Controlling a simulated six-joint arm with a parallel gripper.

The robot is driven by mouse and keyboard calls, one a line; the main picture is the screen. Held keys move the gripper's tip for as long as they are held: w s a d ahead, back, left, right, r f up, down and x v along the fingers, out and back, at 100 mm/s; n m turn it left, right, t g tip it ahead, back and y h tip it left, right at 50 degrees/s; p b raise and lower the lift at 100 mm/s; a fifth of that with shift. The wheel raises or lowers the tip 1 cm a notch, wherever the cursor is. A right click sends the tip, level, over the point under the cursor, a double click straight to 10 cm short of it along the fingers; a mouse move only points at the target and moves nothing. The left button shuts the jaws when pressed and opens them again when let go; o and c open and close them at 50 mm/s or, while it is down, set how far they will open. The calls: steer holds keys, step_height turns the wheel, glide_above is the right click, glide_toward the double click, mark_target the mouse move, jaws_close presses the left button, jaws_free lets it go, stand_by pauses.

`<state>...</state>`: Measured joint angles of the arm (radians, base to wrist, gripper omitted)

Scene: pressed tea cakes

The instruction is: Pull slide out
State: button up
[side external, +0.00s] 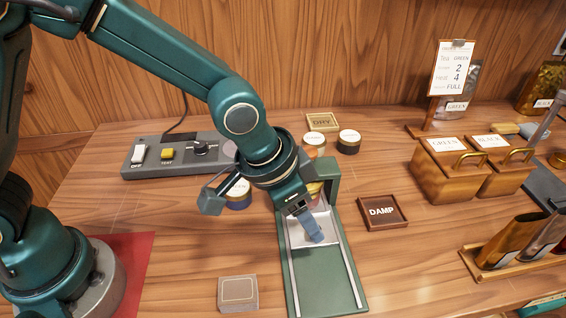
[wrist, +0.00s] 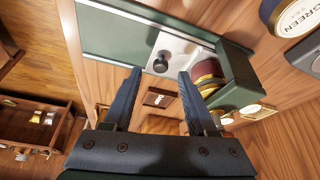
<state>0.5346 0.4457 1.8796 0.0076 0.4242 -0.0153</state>
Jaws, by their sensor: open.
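The slide (side external: 296,240) is a pale metal plate on a green base with two light rails (side external: 322,285). It sits at the back end of the rails, by a green upright block (side external: 330,178). In the wrist view the slide (wrist: 183,48) carries a dark round knob (wrist: 160,64). My gripper (side external: 314,232) is low over the slide, its blue fingers open. In the wrist view the knob lies just beyond and between the fingertips of my gripper (wrist: 160,76). I cannot tell whether they touch it. A red and gold round piece (wrist: 207,78) stands by the green block.
A DAMP tray (side external: 383,212) lies right of the base, and a small box (side external: 238,293) lies left. Labelled tins (side external: 349,141) stand behind, with a switch panel (side external: 176,155) at back left. The front of the rails is clear.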

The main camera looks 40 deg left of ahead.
steer(key=shift+x, duration=1.25)
jaws_close()
stand_by(0.6)
